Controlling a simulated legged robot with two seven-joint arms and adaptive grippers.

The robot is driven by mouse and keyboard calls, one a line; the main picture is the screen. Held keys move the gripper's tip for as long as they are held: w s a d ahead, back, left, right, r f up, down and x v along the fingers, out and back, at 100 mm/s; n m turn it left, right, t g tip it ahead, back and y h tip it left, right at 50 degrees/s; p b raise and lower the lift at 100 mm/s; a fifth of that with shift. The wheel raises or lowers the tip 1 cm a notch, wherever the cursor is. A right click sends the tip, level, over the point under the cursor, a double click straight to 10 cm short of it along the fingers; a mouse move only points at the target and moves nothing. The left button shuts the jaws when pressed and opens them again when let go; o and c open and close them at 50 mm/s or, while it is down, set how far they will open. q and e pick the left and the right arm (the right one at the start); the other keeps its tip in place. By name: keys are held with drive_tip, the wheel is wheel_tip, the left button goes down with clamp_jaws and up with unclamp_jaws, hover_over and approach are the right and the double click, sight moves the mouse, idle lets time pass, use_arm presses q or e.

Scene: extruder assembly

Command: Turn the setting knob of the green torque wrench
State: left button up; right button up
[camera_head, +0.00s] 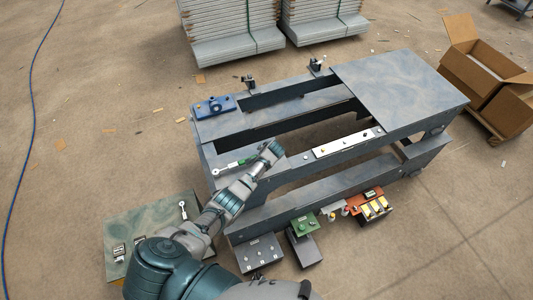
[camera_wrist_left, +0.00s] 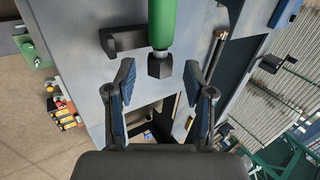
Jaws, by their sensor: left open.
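The dark setting knob (camera_wrist_left: 160,65) is at the handle's end. My left gripper (camera_wrist_left: 159,77) is open, with one finger on each side of the knob's end. I see no clear contact between the fingers and the knob. In the head view my left gripper (camera_head: 271,152) is just right of the wrench, and the knob is hard to make out there. My right gripper is not in view.
A blue part (camera_head: 214,106) sits on the frame's back left. A light strip (camera_head: 347,143) lies on the front beam. A green mat (camera_head: 150,228) with a second wrench (camera_head: 183,211) is at lower left. Long gaps open between the beams.

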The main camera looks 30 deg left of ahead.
use_arm(q)
drive_tip(key=v, duration=1)
drive_tip(key=shift+w+r, duration=0.1)
drive_tip(key=shift+r, duration=0.05)
